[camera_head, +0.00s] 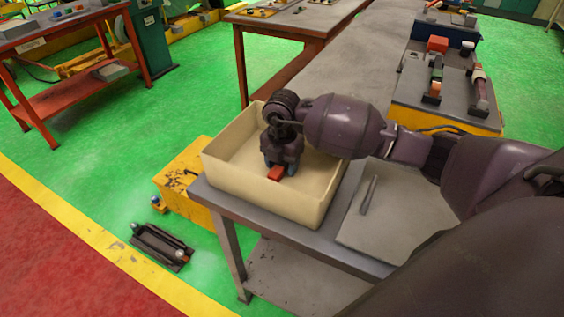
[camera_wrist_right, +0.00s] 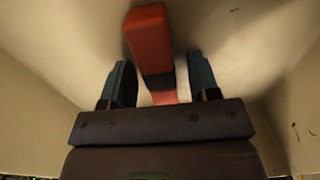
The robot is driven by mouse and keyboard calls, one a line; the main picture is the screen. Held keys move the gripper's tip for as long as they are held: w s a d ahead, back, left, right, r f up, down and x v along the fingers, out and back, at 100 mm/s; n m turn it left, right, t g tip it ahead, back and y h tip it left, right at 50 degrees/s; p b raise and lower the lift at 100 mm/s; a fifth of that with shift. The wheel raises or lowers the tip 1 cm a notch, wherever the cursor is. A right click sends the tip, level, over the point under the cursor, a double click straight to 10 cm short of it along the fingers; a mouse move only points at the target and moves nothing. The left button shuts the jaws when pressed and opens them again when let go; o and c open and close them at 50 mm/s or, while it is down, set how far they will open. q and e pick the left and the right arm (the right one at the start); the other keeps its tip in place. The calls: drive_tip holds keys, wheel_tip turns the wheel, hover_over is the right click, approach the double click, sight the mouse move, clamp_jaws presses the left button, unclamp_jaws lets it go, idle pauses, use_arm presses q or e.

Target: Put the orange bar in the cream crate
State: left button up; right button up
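The orange bar (camera_head: 275,174) is inside the cream crate (camera_head: 298,205), which stands on the near end of the grey workbench. My right gripper (camera_head: 281,167) reaches down into the crate at the bar. In the right wrist view, the orange bar (camera_wrist_right: 149,40) lies between the two fingers of my right gripper (camera_wrist_right: 161,80). The fingers are apart, with a gap on each side of the bar. I cannot tell for sure whether the bar rests flat on the crate floor. My left gripper is out of view.
The crate walls (camera_wrist_right: 45,50) surround my right gripper. A grey plate (camera_head: 350,232) with a thin grey piece (camera_head: 368,194) lies right of the crate. A yellow box (camera_head: 180,185) and a dark fixture (camera_head: 160,247) are on the floor at left. Fixtures (camera_head: 445,85) stand farther along the bench.

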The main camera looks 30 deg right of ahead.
sight(282, 163)
use_arm(q)
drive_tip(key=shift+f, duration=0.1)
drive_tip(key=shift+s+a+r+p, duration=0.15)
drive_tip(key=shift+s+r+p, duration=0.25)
drive_tip(key=shift+p, duration=0.35)
use_arm(e)
wheel_tip(282, 163, up, 12)
drive_tip(key=shift+r, duration=0.15)
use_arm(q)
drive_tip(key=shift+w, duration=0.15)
